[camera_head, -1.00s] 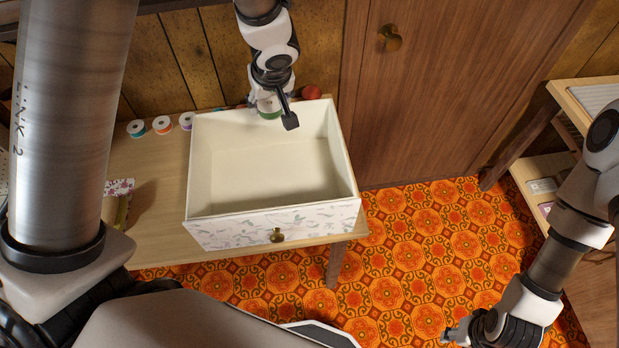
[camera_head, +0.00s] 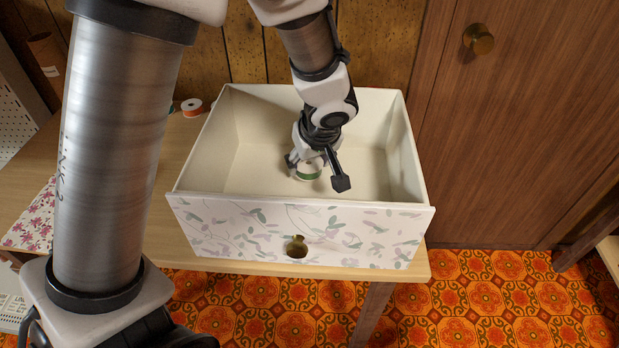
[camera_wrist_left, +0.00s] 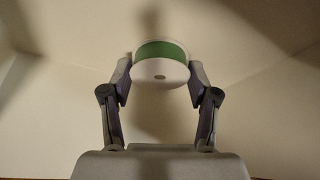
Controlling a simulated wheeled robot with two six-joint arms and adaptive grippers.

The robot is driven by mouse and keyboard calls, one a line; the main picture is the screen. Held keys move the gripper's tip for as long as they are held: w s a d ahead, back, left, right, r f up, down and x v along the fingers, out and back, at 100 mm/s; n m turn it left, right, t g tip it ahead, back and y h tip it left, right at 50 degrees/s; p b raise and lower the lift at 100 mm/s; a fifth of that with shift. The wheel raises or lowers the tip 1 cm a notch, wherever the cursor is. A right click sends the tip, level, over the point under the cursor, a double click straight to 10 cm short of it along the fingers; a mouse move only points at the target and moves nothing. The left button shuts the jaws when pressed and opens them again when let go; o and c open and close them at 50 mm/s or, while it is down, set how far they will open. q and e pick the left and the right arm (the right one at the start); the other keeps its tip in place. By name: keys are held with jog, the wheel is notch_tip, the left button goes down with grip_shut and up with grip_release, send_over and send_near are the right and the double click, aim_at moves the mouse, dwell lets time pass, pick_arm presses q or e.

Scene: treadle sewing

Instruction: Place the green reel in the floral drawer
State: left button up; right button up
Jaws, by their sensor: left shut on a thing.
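The floral drawer (camera_head: 300,228) is a cream open box with a leaf-patterned front and a brass knob, on the wooden table. My left gripper (camera_head: 318,172) reaches down inside its walls and is shut on the green reel (camera_head: 310,171). The reel is white with a green band. In the left wrist view the reel (camera_wrist_left: 161,60) sits between the two fingertips (camera_wrist_left: 160,78), with cream drawer surfaces around it. I cannot tell whether the reel touches the drawer floor. My right gripper is not in view.
An orange reel (camera_head: 192,107) lies on the table behind the drawer's left side. A floral cloth (camera_head: 32,222) lies at the table's left. A wooden cabinet door (camera_head: 510,130) stands at the right, and my arm covers much of the left.

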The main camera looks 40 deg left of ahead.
pick_arm(q)
jog(key=f, duration=0.2)
jog(key=shift+s+f+b, duration=0.2)
jog(key=shift+f+b, duration=0.1)
jog(key=shift+b, duration=0.1)
jog(key=shift+w, duration=0.15)
jog(key=shift+f, duration=0.15)
jog(key=o, duration=0.9)
